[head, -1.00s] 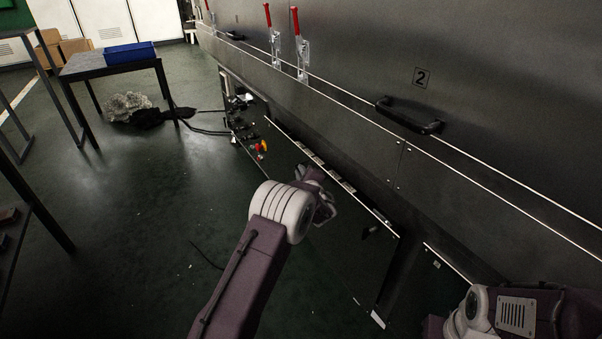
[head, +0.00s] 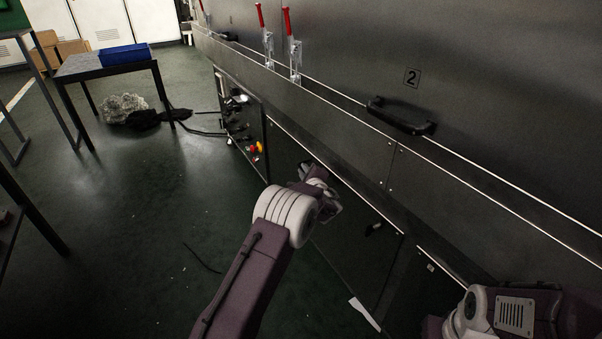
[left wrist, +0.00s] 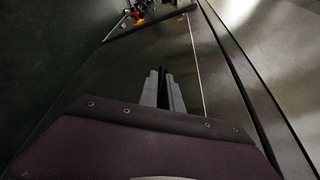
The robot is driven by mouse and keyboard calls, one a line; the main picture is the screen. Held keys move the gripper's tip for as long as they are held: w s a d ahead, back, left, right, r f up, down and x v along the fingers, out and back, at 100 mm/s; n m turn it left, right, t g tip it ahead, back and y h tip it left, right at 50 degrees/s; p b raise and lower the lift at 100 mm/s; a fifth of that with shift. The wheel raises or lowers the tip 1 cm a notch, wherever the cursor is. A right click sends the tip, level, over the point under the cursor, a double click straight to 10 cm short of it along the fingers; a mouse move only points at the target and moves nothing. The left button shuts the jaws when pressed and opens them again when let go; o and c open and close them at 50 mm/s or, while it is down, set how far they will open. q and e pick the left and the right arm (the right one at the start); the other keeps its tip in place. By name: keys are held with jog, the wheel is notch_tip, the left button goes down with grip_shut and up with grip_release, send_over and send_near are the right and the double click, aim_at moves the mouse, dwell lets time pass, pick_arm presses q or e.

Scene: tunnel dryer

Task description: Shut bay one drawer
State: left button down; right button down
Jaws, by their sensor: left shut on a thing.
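The drawer front (head: 345,242) is a dark flat panel low on the machine's side, with a pale top edge. It looks close to flush with the machine, and no opening shows behind its top edge. My left gripper (head: 322,184) is at the panel's upper part. In the left wrist view its two grey fingers (left wrist: 164,90) are closed around a dark thing against the panel, apparently the drawer handle, mostly hidden. A second dark handle (head: 375,228) shows farther right on the panel. No bay-one label is visible. My right gripper is out of view.
A control panel with red and yellow buttons (head: 255,148) is left of the drawer. A plate marked 2 (head: 412,77), a large black handle (head: 402,117) and red-handled clamps (head: 291,45) are above. A table with a blue tray (head: 125,54) stands back left. The floor between is mostly clear.

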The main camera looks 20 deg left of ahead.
pick_arm(q)
jog(key=c, duration=1.8)
grip_release()
jog(key=shift+w+d+r, duration=0.1)
jog(key=shift+d, duration=0.15)
jog(key=shift+s+d+r+p, duration=0.15)
jog(key=shift+s+d+p, duration=0.05)
jog(key=shift+s+p, duration=0.15)
jog(key=p+v, duration=0.3)
jog(key=v, duration=0.5)
jog(key=shift+s+p, duration=0.15)
jog(key=shift+p, duration=0.15)
